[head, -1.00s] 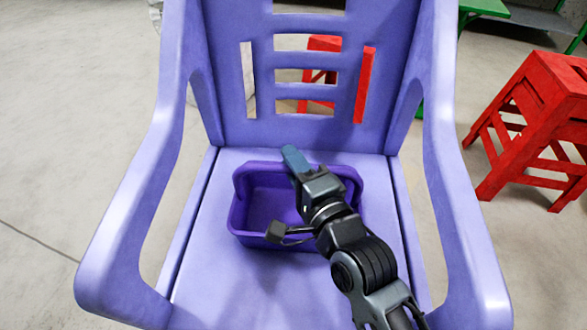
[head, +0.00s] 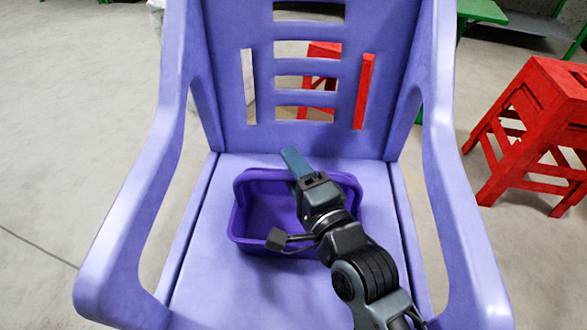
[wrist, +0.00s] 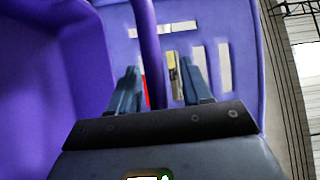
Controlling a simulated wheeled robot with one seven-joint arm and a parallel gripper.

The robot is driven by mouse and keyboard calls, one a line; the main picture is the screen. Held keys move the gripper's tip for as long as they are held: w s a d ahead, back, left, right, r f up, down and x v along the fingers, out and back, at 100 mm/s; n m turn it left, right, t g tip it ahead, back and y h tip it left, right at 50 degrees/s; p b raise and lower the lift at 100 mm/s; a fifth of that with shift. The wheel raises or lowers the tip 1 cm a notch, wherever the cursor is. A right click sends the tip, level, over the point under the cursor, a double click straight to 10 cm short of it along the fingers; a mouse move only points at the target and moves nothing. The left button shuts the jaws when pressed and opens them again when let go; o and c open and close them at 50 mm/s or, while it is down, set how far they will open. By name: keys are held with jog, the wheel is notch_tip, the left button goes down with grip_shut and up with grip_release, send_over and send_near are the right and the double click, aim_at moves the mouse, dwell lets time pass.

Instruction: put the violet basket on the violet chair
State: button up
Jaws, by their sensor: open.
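The violet basket (head: 262,212) sits on the seat of the violet chair (head: 215,275), towards the back of the seat. Its inside also shows large at the left of the wrist view (wrist: 50,90). My gripper (head: 293,160) is over the basket's back rim, right of its middle. In the wrist view the gripper (wrist: 158,85) has its two fingers apart, with the basket's rim or handle running between them. The fingers look clear of it on both sides. My arm hides the basket's right part in the head view.
The chair's armrests (head: 135,200) rise on both sides of the seat, and its slotted back (head: 300,125) stands behind the basket. A red stool (head: 540,125) stands on the floor at right. A green table (head: 482,10) is at the back right.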

jog(key=p+v, duration=0.2)
jog(key=v, duration=1)
jog(key=shift+w, duration=0.1)
